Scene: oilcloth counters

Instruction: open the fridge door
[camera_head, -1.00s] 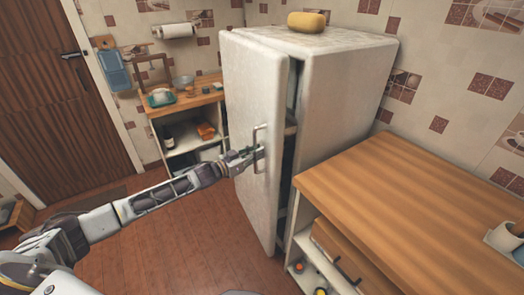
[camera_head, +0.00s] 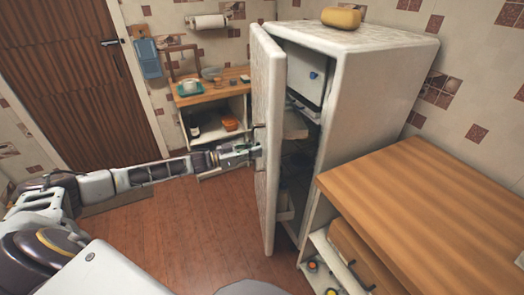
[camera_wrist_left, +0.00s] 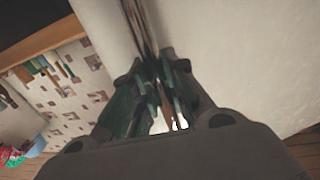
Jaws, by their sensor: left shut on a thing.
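The white fridge (camera_head: 375,110) stands right of centre in the head view. Its door (camera_head: 268,75) is partly open, swung out to the left, and shows the inside with a white compartment (camera_head: 304,72) at the top and shelves below. My left gripper (camera_head: 256,151) is at the outer face of the door and shut on the door handle (camera_head: 260,133). In the left wrist view the gripper fingers (camera_wrist_left: 160,95) close around the handle, with the pale door surface close in front. The gripped part of the handle is mostly hidden by the fingers. My right gripper is not in view.
A wooden counter (camera_head: 430,200) stands right of the fridge, with open shelves beneath. A yellow item (camera_head: 341,17) lies on the fridge top. A low shelf unit (camera_head: 218,95) stands behind the door. The floor (camera_head: 180,235) left of the door is clear.

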